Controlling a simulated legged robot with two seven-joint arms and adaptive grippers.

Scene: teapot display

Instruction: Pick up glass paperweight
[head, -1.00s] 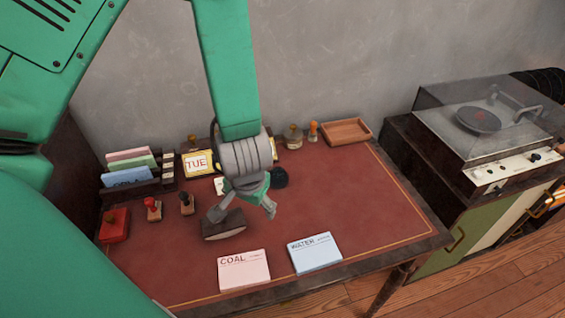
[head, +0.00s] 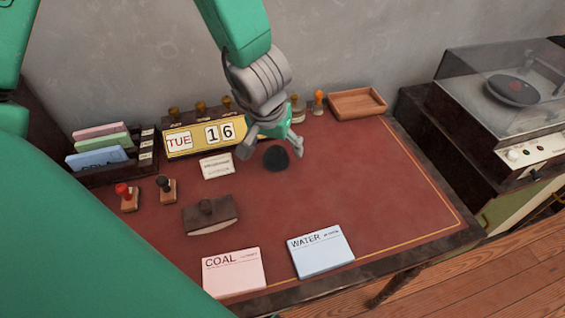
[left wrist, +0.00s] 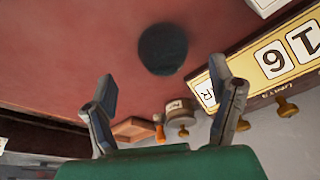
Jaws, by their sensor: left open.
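The round dark object (head: 276,158), which looks like the paperweight, lies on the red desk top (head: 340,185). It looks nearly black, and I cannot tell from its surface whether it is glass. My left gripper (head: 272,150) is open and empty, above and just behind it in the head view. In the left wrist view the dark round object (left wrist: 162,49) lies beyond the spread fingertips of my left gripper (left wrist: 166,85), roughly centred between them and apart from both. My right gripper is not in view.
A calendar (head: 196,138) and a small white card (head: 217,166) stand left of the object. A blotter (head: 210,214), a COAL card (head: 234,270) and a WATER card (head: 320,251) lie in front. A wooden tray (head: 357,103) is behind right. The desk's right side is clear.

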